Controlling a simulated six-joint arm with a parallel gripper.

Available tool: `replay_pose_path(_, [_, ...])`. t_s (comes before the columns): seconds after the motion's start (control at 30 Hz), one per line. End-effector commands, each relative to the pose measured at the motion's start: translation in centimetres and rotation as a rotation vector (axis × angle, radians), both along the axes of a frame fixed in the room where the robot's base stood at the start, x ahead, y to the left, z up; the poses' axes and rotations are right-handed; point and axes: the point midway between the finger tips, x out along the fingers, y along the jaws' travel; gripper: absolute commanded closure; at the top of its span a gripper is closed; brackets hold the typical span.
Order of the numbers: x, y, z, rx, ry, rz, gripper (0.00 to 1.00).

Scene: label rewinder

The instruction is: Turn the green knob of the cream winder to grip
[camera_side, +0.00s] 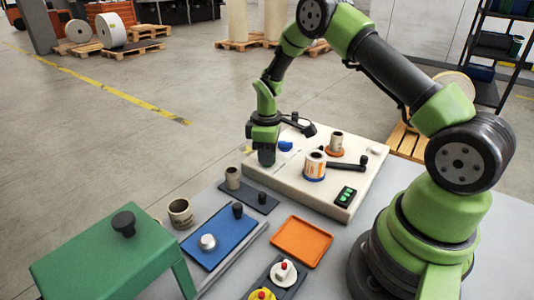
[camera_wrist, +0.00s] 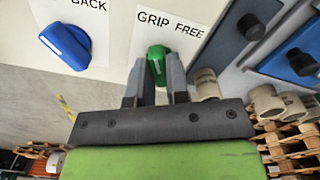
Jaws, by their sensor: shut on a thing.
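The cream winder (camera_side: 345,205) stands on the grey table in the side view. My gripper (camera_side: 267,163) reaches down to its far left corner and hides the green knob there. In the wrist view the green knob (camera_wrist: 157,57) is between the two fingers of my gripper (camera_wrist: 157,76), which are shut on it. A white label (camera_wrist: 172,30) reading "GRIP" and "FREE" lies above the knob. The knob's top end is below the word "GRIP"; its exact pointing is hard to tell.
A blue knob (camera_wrist: 66,45) by a "BACK" label sits left of the green knob in the wrist view. An orange-white roll (camera_side: 314,165) and a black lever (camera_side: 348,166) are on the winder. A green stand (camera_side: 105,255), blue plate (camera_side: 218,240) and orange tray (camera_side: 301,242) are nearby.

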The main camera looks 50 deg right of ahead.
Motion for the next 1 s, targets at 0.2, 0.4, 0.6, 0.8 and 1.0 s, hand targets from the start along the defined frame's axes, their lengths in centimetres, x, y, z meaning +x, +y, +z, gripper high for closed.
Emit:
replay_pose_path(0.2, [-0.05,-0.03,0.02,0.000,0.002,0.096,1.00])
replay_pose_path(0.4, [-0.05,-0.03,0.02,0.000,0.002,0.139,1.00])
replay_pose_path(0.6, [-0.05,-0.03,0.02,0.000,0.002,0.151,1.00])
replay_pose_path(0.8, [-0.05,-0.03,0.02,0.000,0.002,0.152,1.00])
replay_pose_path(1.0, [-0.04,-0.02,0.02,-0.001,0.001,0.151,0.58])
